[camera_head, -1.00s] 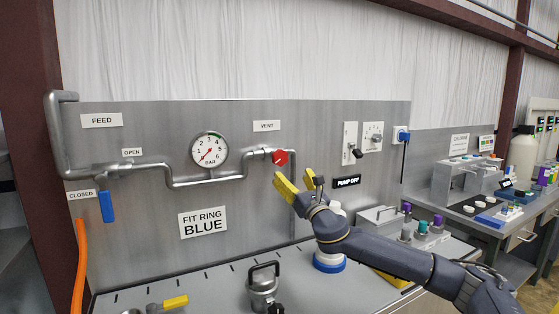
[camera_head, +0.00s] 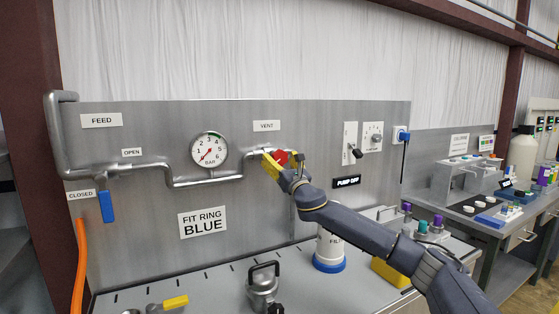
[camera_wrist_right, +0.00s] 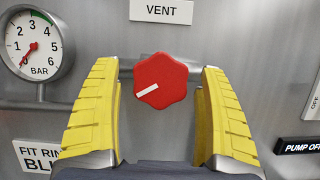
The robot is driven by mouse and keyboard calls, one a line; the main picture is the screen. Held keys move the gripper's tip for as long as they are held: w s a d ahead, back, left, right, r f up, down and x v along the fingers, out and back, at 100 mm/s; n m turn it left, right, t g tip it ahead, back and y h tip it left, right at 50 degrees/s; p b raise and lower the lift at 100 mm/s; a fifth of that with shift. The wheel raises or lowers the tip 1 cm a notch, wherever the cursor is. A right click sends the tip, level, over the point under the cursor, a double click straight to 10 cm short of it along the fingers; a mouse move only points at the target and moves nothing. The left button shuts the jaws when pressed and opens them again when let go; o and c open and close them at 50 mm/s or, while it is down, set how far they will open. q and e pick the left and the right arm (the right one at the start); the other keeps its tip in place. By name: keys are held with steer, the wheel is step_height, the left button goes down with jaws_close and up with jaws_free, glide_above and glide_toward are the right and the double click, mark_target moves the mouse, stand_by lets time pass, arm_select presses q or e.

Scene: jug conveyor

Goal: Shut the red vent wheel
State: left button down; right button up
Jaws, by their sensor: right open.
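The red vent wheel (camera_head: 282,156) sits on the pipe below the VENT label on the grey panel. In the right wrist view the wheel (camera_wrist_right: 161,81) faces me, with a white mark pointing to its lower left. My right gripper (camera_head: 281,160) is open, with one yellow finger on each side of the wheel. In the right wrist view gaps show between the wheel and both fingers (camera_wrist_right: 160,98). The fingers partly hide the wheel in the head view. My left gripper is not in view; a yellow-tipped piece at the lower left is of unclear kind.
The pressure gauge (camera_head: 209,151) is left of the wheel, its needle near the low end. The blue feed handle (camera_head: 107,206) hangs down at the left. A metal jug (camera_head: 263,287) and a white filter with a blue base (camera_head: 330,252) stand on the bench below.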

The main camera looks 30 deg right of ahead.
steer(key=c, duration=1.3)
steer(key=shift+o, duration=0.2)
